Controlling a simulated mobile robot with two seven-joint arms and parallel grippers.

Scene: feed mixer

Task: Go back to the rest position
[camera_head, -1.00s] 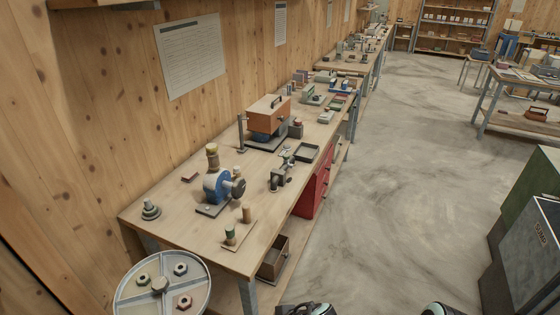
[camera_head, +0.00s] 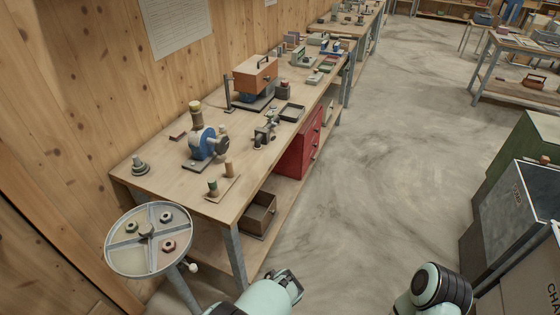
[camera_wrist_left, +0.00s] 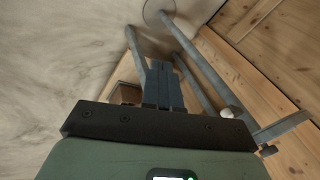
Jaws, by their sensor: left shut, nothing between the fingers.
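My left gripper (camera_wrist_left: 161,72) is shut and empty in the left wrist view, its grey fingers together. It is in the air, clear of the bench. Behind it are grey metal legs, the wooden wall and blurred floor. In the head view, my left arm (camera_head: 262,297) shows at the bottom edge, in front of the bench's near end. My right arm (camera_head: 438,288) shows at the bottom right. My right gripper is out of the picture.
A wooden workbench (camera_head: 160,178) runs along the left wall, with a blue device (camera_head: 208,143) on it. A round divided tray (camera_head: 122,257) on a stand is close at the lower left. Grey bins (camera_head: 515,215) stand at the right. The middle floor is clear.

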